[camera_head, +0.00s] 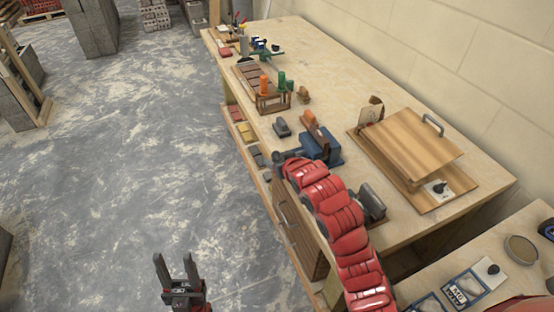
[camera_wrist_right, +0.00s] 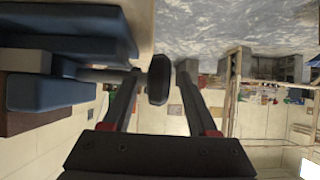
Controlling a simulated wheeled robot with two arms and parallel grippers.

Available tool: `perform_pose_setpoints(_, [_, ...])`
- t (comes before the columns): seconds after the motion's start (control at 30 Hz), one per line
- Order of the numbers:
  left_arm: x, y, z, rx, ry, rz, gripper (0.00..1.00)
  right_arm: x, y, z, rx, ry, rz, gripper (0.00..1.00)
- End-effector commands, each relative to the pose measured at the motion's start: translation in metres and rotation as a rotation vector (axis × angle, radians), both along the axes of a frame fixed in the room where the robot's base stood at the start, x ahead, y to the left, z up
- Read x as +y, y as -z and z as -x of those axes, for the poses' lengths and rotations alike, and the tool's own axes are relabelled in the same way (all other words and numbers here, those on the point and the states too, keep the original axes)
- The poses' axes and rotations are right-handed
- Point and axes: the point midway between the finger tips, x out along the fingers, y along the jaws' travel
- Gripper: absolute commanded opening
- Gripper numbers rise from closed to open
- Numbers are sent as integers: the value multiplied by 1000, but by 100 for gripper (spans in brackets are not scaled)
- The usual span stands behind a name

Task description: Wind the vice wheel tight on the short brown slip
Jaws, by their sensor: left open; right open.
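The blue vice (camera_head: 333,150) stands at the bench's front edge. In the right wrist view its blue jaws (camera_wrist_right: 75,28) are at the left, with a dark brown piece (camera_wrist_right: 28,123) beside them; I cannot tell if it is clamped. In the head view a brown slip (camera_head: 323,136) rises at the vice. The dark vice wheel (camera_wrist_right: 159,82) sits on its spindle between the fingers of my right gripper (camera_wrist_right: 160,70), which is open with gaps on both sides. In the head view my red right arm partly hides the wheel. My left gripper (camera_head: 177,272) is open and empty over the floor.
A wooden board with a handle (camera_head: 410,145) lies right of the vice. A grey block (camera_head: 282,128) lies left of it, and a wooden rack with orange and green items (camera_head: 272,102) stands further back. Floor left of the bench (camera_head: 130,170) is clear.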

Motion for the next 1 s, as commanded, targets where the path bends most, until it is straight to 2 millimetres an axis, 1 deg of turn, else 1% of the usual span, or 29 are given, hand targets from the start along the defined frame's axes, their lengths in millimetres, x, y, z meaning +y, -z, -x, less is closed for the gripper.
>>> perform_pose_setpoints(0.13, [0,-12,0,0,0,0,50,-4,-11,10,0,0,1,59])
perform_pose_setpoints(0.23, [0,-25,0,0,0,0,50,-9,-23,25,1,2,1,59])
perform_pose_setpoints(0.37, [0,-48,0,0,0,0,50,-18,-44,51,-3,2,-1,59])
perform_pose_setpoints(0.6, [0,-88,0,0,0,0,50,-36,-78,105,0,3,-2,59])
perform_pose_setpoints(0.67, [0,-97,0,0,0,0,50,-40,-86,117,0,4,-3,59])
perform_pose_setpoints(0.7, [0,-105,0,0,0,0,50,-40,-88,122,4,2,-1,59])
perform_pose_setpoints(0.8, [0,-120,0,0,0,0,50,-43,-91,128,6,1,0,59])
perform_pose_setpoints(0.9, [0,-129,0,0,0,0,50,-44,-92,134,4,0,-1,59])
perform_pose_setpoints(1.0, [0,-133,0,0,0,0,50,-45,-93,138,2,-1,0,59])
